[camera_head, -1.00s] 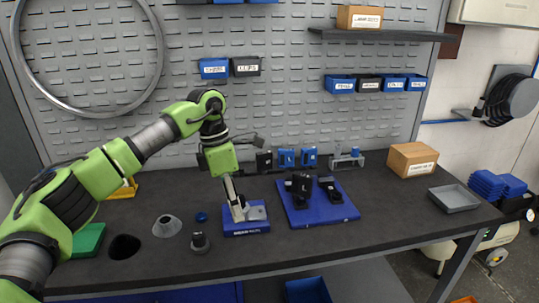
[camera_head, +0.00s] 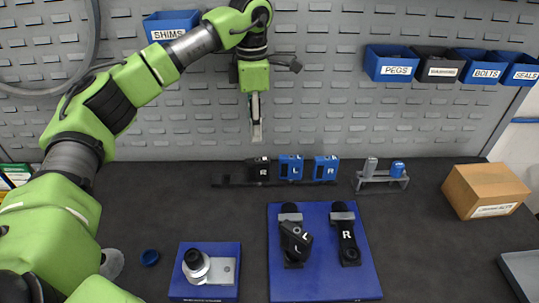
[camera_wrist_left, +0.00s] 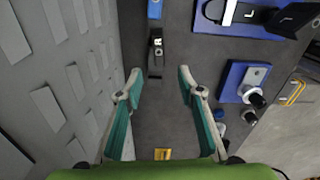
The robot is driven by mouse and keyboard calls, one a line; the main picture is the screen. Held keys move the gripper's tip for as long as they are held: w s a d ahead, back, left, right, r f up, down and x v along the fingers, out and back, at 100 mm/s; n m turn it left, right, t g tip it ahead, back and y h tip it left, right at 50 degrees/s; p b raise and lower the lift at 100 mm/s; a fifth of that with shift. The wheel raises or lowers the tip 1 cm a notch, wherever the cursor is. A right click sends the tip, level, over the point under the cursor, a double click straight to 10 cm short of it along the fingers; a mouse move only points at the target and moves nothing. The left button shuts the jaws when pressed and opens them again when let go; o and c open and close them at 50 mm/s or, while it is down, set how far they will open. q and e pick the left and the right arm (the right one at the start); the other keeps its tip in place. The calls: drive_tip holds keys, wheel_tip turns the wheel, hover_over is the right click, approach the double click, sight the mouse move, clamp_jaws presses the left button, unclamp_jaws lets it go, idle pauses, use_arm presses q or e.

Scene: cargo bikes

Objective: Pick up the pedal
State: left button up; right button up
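Several block-shaped pedals stand in a dark rack (camera_head: 222,181) at the back of the bench: a black one marked R (camera_head: 258,169), a blue one marked L (camera_head: 291,168) and a blue one marked R (camera_head: 326,168). In the left wrist view the black R pedal (camera_wrist_left: 157,50) shows just beyond and between the fingertips. My left gripper (camera_head: 257,136) hangs pointing down above the rack's left end, apart from the pedals. The left wrist view shows its fingers (camera_wrist_left: 160,73) open with nothing between them. The right gripper is not in view.
A blue board (camera_head: 318,284) holds two black crank parts, one with a tilted block marked L (camera_head: 298,238). A blue fixture (camera_head: 190,291) carries a black-topped cylinder (camera_head: 195,263). A small stand (camera_head: 382,182) and a cardboard box (camera_head: 487,189) are right of the rack. The pegboard is close behind.

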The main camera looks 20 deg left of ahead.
use_arm(q)
drive_tip(key=p, duration=0.1)
hover_over(257, 160)
drive_tip(key=s, duration=0.1)
wheel_tip(257, 160, down, 5)
wheel_tip(257, 160, down, 2)
drive_tip(key=shift+w+f, duration=0.15)
drive_tip(key=shift+f, duration=0.1)
drive_tip(key=shift+w+f, duration=0.1)
drive_tip(key=shift+f, duration=0.2)
drive_tip(key=shift+f+p, duration=0.6)
drive_tip(key=shift+p, duration=0.1)
drive_tip(key=f, duration=0.1)
drive_tip(key=f+p, duration=0.1)
drive_tip(key=f, duration=0.1)
drive_tip(key=shift+w+f, duration=0.3)
drive_tip(key=shift+w, duration=0.05)
drive_tip(key=shift+f, duration=0.2)
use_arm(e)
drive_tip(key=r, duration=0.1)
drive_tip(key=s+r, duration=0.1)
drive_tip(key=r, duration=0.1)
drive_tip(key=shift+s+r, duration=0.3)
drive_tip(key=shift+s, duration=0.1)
use_arm(q)
clamp_jaws()
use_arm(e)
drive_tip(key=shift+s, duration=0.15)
